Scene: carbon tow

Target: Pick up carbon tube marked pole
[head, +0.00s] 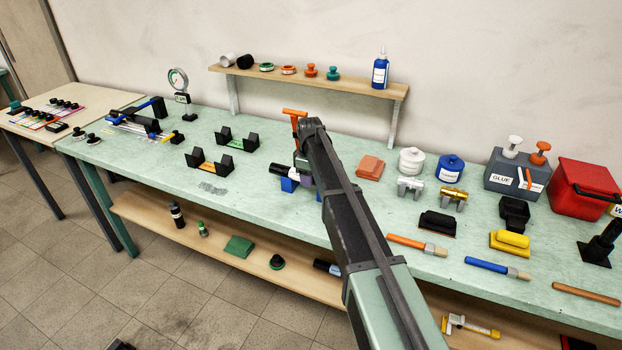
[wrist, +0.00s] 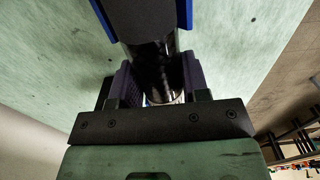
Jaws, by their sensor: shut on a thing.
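A dark, glossy carbon tube (wrist: 152,52) runs between the two purple-grey fingers of my gripper (wrist: 157,85) in the wrist view. My gripper is shut on it. Blue holder sides (wrist: 185,14) flank the tube at the top of that view. In the head view my gripper (head: 304,168) points down at the middle of the bench. The black tube end (head: 281,168) sticks out to its left, above a blue block (head: 289,184). My arm hides most of the tube. I see no readable marking on it, and cannot tell whether it still touches the holder.
The green bench (head: 150,180) has two black cradles (head: 237,139) on the left. An orange T-shaped handle (head: 295,114) stands behind my gripper. A wooden shelf (head: 330,86) runs along the wall. Tubs, clamps, brushes and a red box (head: 580,185) crowd the right.

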